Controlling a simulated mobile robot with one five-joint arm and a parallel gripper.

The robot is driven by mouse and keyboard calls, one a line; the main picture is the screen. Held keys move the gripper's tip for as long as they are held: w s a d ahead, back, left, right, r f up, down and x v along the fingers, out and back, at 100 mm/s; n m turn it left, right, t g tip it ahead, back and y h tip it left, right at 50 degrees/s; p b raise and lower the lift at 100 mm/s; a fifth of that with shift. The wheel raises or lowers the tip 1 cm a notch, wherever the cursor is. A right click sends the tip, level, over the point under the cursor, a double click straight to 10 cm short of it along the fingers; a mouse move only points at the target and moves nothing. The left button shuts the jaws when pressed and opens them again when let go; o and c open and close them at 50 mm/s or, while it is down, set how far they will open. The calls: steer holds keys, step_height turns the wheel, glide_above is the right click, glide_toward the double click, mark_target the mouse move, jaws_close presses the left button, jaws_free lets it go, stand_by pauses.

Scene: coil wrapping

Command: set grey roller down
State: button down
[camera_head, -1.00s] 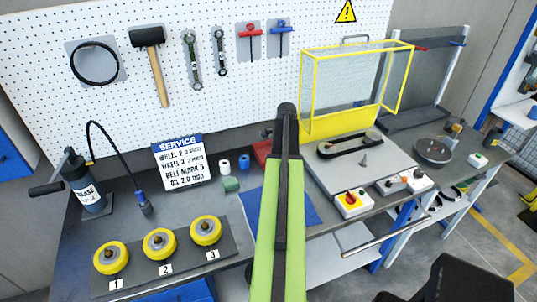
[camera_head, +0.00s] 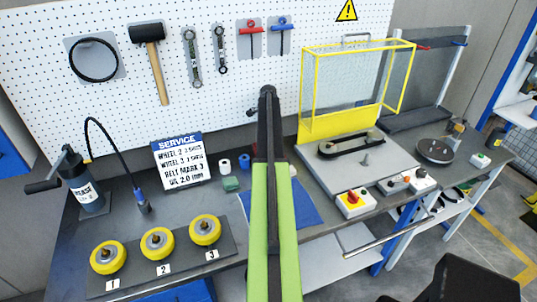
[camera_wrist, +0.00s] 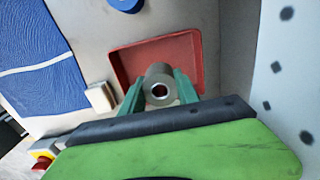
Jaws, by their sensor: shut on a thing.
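The grey roller (camera_wrist: 160,86) is a short cylinder with a dark centre hole, seen end-on in the wrist view. My gripper (camera_wrist: 159,93) is shut on it, with one green finger on each side. The roller shows in front of a shallow red tray (camera_wrist: 190,45). I cannot tell whether it touches the tray floor. In the head view my arm hides the roller, the gripper and most of the tray.
A blue mat (camera_head: 290,207) lies on the bench (camera_head: 120,205). Yellow wheels (camera_head: 157,243) stand on a numbered strip at front left. A service sign (camera_head: 182,162) stands behind them. A belt unit (camera_head: 350,146) with a yellow-framed guard (camera_head: 350,122) is at right.

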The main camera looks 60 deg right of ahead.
steer(key=shift+f+b, duration=2.5)
steer(key=shift+f, duration=0.1)
steer(key=c, duration=0.9)
jaws_free()
steer(key=shift+r, duration=0.1)
step_height(320, 180, up, 12)
steer(key=p, duration=1.2)
steer(key=shift+r+p, duration=0.2)
steer(key=shift+p, duration=0.1)
